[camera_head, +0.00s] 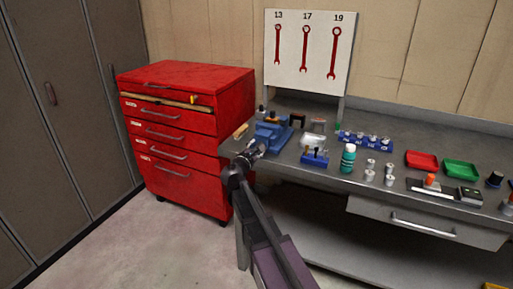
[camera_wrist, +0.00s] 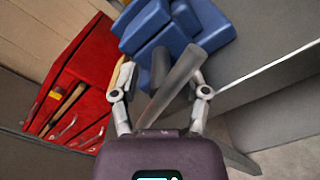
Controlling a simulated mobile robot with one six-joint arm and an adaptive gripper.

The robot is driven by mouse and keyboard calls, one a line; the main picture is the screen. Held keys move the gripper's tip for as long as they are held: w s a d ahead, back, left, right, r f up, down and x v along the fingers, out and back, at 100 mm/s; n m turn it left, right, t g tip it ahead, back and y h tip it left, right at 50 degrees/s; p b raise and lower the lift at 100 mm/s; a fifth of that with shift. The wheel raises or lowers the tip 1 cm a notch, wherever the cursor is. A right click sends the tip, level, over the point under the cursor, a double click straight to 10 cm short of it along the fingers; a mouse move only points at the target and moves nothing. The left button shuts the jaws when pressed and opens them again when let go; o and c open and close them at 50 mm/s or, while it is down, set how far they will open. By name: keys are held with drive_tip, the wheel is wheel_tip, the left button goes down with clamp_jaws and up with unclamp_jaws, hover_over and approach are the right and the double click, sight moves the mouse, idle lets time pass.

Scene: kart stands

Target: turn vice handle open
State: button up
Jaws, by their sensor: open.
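The blue vice (camera_head: 272,134) stands on the left end of the workbench. It also shows at the top of the wrist view (camera_wrist: 165,40). Its grey bar-shaped handle (camera_wrist: 172,85) runs slantwise in the wrist view, from upper right to lower left. My gripper (camera_wrist: 161,94) is open, with one finger on either side of the handle. Whether a finger touches it, I cannot tell. In the head view my gripper (camera_head: 252,150) is at the front of the vice, and the handle is hard to make out there.
The red tool cabinet (camera_head: 185,135) stands left of the workbench (camera_head: 400,190). A blue holder (camera_head: 314,160), a teal bottle (camera_head: 348,158), several metal cylinders, a red tray (camera_head: 422,160) and a green tray (camera_head: 460,169) stand right of the vice. A wrench board (camera_head: 290,50) is behind.

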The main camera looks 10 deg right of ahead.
drive_tip(key=v, duration=1.1)
drive_tip(key=shift+s, duration=0.1)
drive_tip(key=s+d+f+m+g+y, duration=0.3)
drive_tip(key=s+d+f+m+g, duration=0.65)
drive_tip(key=f+m, duration=0.35)
drive_tip(key=s+a+f+m+g+y, duration=0.3)
drive_tip(key=s+f+m+g+y, duration=0.2)
drive_tip(key=s, duration=0.6)
drive_tip(key=shift+a+f+m+y, duration=0.15)
drive_tip(key=shift+f+m+y, duration=0.15)
drive_tip(key=shift+m+y, duration=1.05)
drive_tip(key=shift+s, duration=0.1)
